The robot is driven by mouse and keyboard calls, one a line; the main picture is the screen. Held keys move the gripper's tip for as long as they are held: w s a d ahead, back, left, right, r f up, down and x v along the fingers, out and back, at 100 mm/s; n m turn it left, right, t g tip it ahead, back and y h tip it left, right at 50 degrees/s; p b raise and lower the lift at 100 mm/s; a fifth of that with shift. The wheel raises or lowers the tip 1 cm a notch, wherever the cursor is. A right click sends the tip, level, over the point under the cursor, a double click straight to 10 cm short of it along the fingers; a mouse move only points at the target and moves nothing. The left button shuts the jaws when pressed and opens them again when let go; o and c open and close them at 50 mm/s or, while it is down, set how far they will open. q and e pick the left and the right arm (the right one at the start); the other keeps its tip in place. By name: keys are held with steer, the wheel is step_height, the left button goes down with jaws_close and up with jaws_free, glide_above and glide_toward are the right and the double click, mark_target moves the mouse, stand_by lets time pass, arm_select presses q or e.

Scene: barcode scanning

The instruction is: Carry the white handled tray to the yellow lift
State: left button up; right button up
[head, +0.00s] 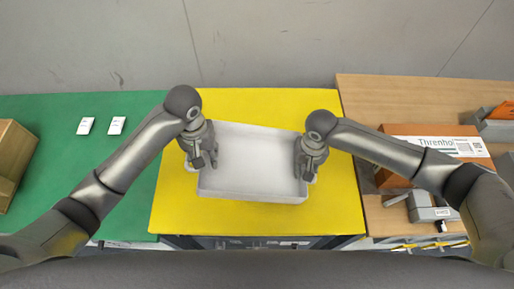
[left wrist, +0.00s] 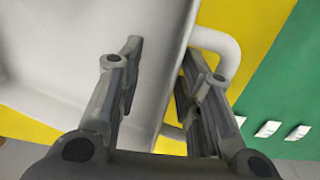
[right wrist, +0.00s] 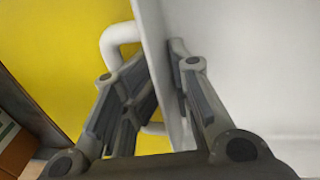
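The white tray (head: 255,160) is over the yellow surface (head: 190,218), and I cannot tell whether it rests on it. My left gripper (head: 203,158) is at its left side. In the left wrist view, that gripper's fingers (left wrist: 160,85) stand apart, one inside the tray wall and one outside near the white handle (left wrist: 225,45), with a gap at the inner finger. My right gripper (head: 308,170) is at the right side. The tray looks empty.
A wooden table (head: 390,95) at right holds a labelled brown box (head: 400,140) and grey equipment (head: 430,210). Yellow surface is clear around the tray.

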arm_select(q)
steer(key=shift+w+a+r, duration=0.15)
steer(key=shift+a, duration=0.3)
arm_select(e)
steer(key=shift+s+d+f, duration=0.1)
steer(key=shift+d+f, duration=0.25)
steer(key=shift+d, duration=0.5)
steer(key=o, duration=0.4)
arm_select(q)
steer(key=shift+o, duration=0.3)
arm_select(e)
steer(key=shift+o, duration=1.3)
arm_select(q)
steer(key=shift+d, duration=0.1)
arm_select(e)
steer(key=shift+a+r, duration=0.1)
steer(key=shift+r, duration=0.25)
arm_select(q)
steer(key=shift+d, duration=0.2)
arm_select(e)
step_height(320, 180, up, 12)
steer(key=a, duration=0.1)
